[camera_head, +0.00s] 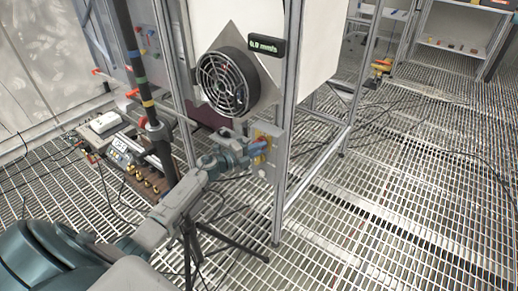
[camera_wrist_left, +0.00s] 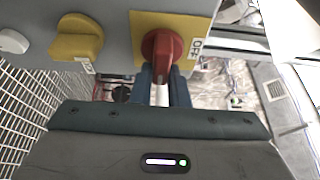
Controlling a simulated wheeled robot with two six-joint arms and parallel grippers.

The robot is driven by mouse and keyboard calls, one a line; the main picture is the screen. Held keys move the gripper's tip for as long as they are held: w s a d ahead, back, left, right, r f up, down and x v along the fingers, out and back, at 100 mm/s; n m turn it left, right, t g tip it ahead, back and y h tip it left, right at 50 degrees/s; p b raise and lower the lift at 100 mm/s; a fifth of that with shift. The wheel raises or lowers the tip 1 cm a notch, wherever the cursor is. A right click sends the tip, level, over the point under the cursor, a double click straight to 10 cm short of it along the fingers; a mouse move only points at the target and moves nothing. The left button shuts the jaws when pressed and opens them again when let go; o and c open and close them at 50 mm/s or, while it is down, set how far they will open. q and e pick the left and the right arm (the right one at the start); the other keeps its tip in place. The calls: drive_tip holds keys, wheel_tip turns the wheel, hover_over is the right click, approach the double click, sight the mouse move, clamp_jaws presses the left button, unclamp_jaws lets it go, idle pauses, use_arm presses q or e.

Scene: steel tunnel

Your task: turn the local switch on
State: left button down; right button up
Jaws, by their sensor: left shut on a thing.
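The local switch is a red rotary handle (camera_wrist_left: 161,48) on a yellow plate (camera_wrist_left: 186,24) on a grey box (camera_head: 267,174), fixed to a metal frame post. In the left wrist view an OFF label (camera_wrist_left: 195,48) stands at the right of the handle. The handle's grip runs toward the gripper, not toward that label. My left gripper (camera_wrist_left: 165,88) has its two blue fingers on either side of the handle's lower end and is shut on it. In the head view my left gripper (camera_head: 258,149) covers much of the switch. The right gripper is not in view.
A yellow knob (camera_wrist_left: 77,38) and a white knob (camera_wrist_left: 13,41) sit beside the switch on the same box. Above it is a round fan (camera_head: 228,82) with a display (camera_head: 265,46) that seems to read 0.0 mm/s. A black tripod (camera_head: 190,245) stands below my left arm.

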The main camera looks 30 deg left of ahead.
use_arm(q)
drive_tip(key=c, duration=1.4)
unclamp_jaws()
drive_tip(key=shift+f, duration=0.1)
